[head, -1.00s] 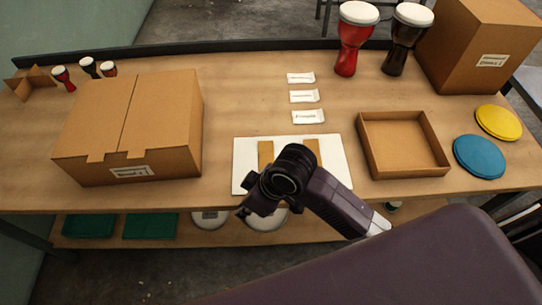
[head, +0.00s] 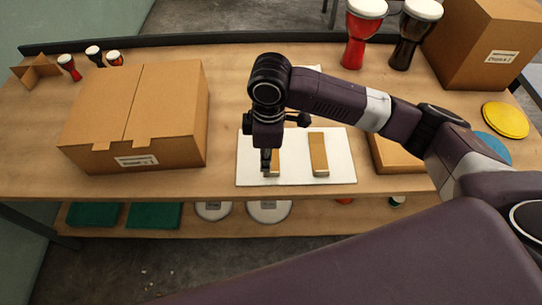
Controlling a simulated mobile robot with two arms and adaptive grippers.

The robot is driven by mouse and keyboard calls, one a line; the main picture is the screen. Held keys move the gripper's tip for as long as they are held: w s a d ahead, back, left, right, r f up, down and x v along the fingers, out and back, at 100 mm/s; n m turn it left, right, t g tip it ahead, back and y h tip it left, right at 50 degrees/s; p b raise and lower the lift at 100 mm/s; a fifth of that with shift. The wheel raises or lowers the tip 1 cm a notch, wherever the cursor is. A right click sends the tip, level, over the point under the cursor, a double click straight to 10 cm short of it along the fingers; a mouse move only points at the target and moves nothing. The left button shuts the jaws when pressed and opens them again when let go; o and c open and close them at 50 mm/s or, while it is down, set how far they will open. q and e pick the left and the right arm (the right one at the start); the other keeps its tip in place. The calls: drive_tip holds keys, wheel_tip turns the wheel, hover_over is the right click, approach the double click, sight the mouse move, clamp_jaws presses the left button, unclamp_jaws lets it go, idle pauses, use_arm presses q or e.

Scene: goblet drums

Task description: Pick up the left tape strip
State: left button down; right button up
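The left tape strip (head: 276,160) is a tan strip on the white board (head: 341,165); my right gripper covers most of it. The right tape strip (head: 318,152) lies beside it on the board, fully in view. My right gripper (head: 267,166) points down over the left strip, with its fingertips close to the strip's near end. Whether the fingers touch or hold the strip cannot be seen. My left gripper is not in view.
A closed cardboard box (head: 140,115) stands left of the board. An open cardboard tray (head: 395,155) is to the right, partly behind my arm. Yellow (head: 505,119) and blue (head: 494,147) discs lie farther right. Goblet drums (head: 362,32) stand at the back.

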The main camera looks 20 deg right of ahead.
sight(272, 172)
drive_tip(key=shift+h, duration=0.3)
drive_tip(key=shift+w+d+f+p, duration=0.1)
drive_tip(key=shift+d+f+p, duration=0.15)
drive_tip(key=shift+f, duration=0.85)
drive_tip(key=shift+d+f+p, duration=0.15)
drive_tip(key=shift+d+f, duration=0.15)
drive_tip(key=shift+f, duration=0.8)
drive_tip(key=shift+w+d+f+p, duration=0.1)
drive_tip(key=shift+d+f+p, duration=0.15)
drive_tip(key=shift+f, duration=0.85)
clamp_jaws()
drive_tip(key=shift+r, duration=0.1)
